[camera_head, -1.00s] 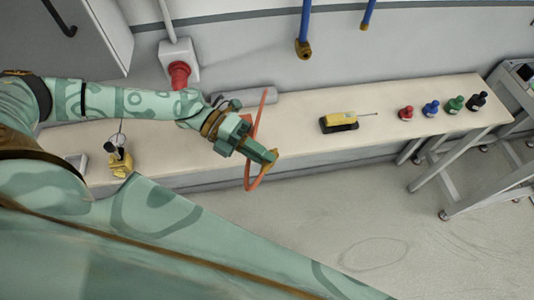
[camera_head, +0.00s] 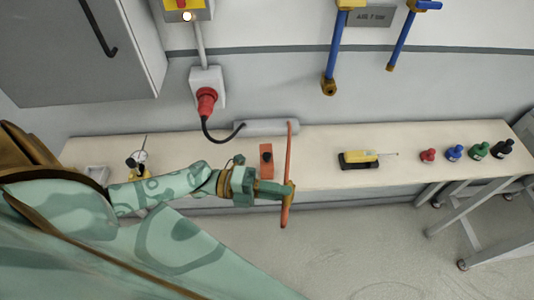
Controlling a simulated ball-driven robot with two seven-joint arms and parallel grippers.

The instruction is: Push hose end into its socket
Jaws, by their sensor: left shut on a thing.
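My left gripper (camera_head: 285,190) is above the near edge of the bench. It is shut on a thin orange hoop-like thing (camera_head: 289,150), seen nearly edge-on and standing up past the fingertips above and below. I cannot tell whether this is a hose, and no hose end is clear. Two blue pipes with brass ends hang on the wall, the nearer one (camera_head: 329,70) and the farther one (camera_head: 401,43), both apart from the gripper. I cannot tell which part is the socket. My right gripper is not in view.
On the bench (camera_head: 330,180) are a grey cylinder (camera_head: 266,127), an orange box (camera_head: 266,160), a yellow tool (camera_head: 360,158) and several coloured bottles (camera_head: 455,152). A red plug (camera_head: 206,100) with a black cable sits on the wall. A metal cart (camera_head: 490,225) stands right.

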